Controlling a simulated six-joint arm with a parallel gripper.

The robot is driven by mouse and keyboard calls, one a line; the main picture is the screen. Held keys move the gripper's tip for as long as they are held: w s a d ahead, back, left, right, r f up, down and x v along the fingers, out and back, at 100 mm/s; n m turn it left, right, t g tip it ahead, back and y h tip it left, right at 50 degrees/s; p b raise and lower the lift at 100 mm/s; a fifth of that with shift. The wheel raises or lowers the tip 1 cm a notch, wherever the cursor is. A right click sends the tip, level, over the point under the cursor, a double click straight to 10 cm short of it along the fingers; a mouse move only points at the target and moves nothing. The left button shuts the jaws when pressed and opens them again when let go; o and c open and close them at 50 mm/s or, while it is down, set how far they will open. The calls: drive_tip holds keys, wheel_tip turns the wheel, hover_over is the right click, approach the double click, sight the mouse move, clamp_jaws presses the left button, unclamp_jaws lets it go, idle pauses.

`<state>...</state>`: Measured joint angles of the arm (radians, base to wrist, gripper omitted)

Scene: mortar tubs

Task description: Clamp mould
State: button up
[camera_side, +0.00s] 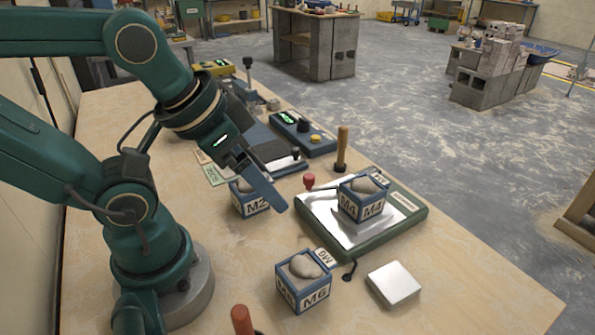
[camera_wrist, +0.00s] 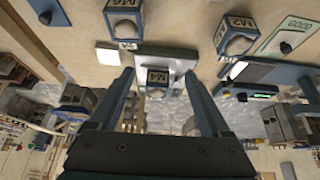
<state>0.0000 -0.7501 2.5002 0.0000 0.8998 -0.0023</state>
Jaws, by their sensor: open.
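A blue mould marked M4 (camera_side: 362,203), heaped with grey mortar, stands upright on the bright metal plate of a green-edged base (camera_side: 390,238). A red knob (camera_side: 309,181) rises at the plate's left corner. Mould M2 (camera_side: 250,203) stands on the bench left of the base. Mould M6 (camera_side: 303,290) stands in front of it; both hold mortar. My gripper (camera_side: 272,195) is open and empty, above the bench between M2 and the base.
A white square block (camera_side: 393,284) lies right of M6. A wooden-handled tool (camera_side: 342,152) stands behind the base. A control box (camera_side: 302,134) and a dark-topped device (camera_side: 275,158) sit farther back. A red-handled tool (camera_side: 242,320) is at the front. The right bench corner is clear.

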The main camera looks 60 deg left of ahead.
drive_tip(key=shift+s+n, duration=0.15)
drive_tip(key=shift+n, duration=0.45)
drive_tip(key=c, duration=1)
drive_tip(key=shift+a+r+n, duration=0.2)
drive_tip(key=shift+n, duration=0.5)
clamp_jaws()
drive_tip(key=w+d+n+g+y, duration=0.1)
drive_tip(key=w+n+g+y, duration=0.2)
drive_tip(key=w+n, duration=0.5)
drive_tip(key=shift+w+d+r+n+g+y, duration=0.3)
drive_tip(key=shift+w+d+r+n+y, duration=0.1)
drive_tip(key=shift+n, duration=0.6)
